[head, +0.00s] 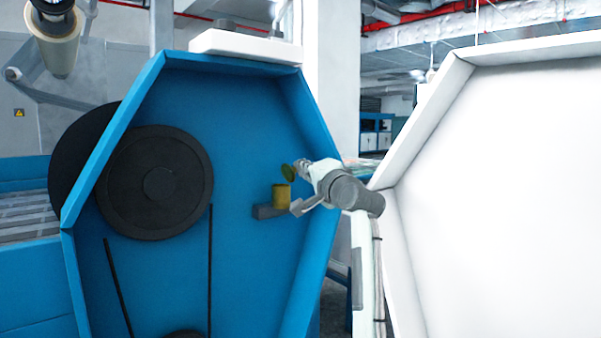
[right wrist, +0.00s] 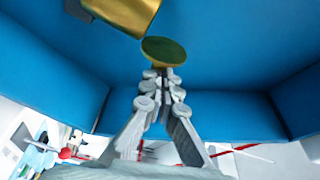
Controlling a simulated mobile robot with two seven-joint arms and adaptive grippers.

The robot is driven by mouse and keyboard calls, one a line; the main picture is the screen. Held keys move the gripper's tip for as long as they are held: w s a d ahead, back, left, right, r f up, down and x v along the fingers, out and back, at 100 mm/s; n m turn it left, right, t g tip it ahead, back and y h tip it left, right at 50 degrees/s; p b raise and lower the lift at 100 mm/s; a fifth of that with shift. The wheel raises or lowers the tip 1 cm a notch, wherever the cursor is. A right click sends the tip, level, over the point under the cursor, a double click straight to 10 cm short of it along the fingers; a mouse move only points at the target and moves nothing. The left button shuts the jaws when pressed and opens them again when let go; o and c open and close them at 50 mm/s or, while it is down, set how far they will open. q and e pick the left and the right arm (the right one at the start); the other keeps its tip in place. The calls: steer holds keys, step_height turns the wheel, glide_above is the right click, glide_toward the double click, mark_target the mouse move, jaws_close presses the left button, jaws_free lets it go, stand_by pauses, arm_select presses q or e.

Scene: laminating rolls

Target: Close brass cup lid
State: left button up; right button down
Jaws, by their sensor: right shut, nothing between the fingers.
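The brass cup (head: 281,195) stands upright on a small dark bracket (head: 268,211) on the blue machine panel. Its round lid (head: 289,173) is open, tilted up at the cup's upper right. In the right wrist view the cup (right wrist: 125,12) is cut off by the top edge, and the lid (right wrist: 163,51) is just beyond the fingertips. My right gripper (head: 300,166) is close to the lid, coming from the right; it also shows in the right wrist view (right wrist: 160,75), shut with nothing between its fingers. Whether it touches the lid I cannot tell. My left gripper is out of view.
A big dark pulley wheel (head: 155,183) with a belt is left of the cup. The blue housing rim (head: 322,135) surrounds the panel. A large white panel (head: 500,190) stands open to the right of my right arm.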

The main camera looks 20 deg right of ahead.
mark_target(289, 170)
steer(key=a+n+y, duration=0.1)
steer(key=n, duration=0.3)
steer(key=a+n+t+y, duration=0.1)
steer(key=n, duration=0.3)
steer(key=s+a+n+y, duration=0.1)
steer(key=n, duration=0.3)
steer(key=shift+s+y+b, duration=0.1)
steer(key=shift+y+b, duration=0.2)
steer(key=shift+y, duration=0.1)
steer(key=n, duration=0.1)
steer(key=n+y, duration=0.1)
steer(key=shift+s+a+n, duration=0.1)
steer(key=shift+a+n, duration=0.3)
steer(key=shift+n, duration=0.3)
steer(key=shift+s+a+f+n+y+p, duration=0.15)
steer(key=shift+a+f+n+y+p, duration=0.2)
steer(key=shift+n+y+p, duration=0.35)
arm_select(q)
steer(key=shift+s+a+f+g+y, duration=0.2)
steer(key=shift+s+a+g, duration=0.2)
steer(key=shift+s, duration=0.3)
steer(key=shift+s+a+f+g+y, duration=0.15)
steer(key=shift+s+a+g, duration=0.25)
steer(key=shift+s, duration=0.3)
arm_select(e)
steer(key=shift+a+h, duration=0.1)
steer(key=shift+h, duration=0.2)
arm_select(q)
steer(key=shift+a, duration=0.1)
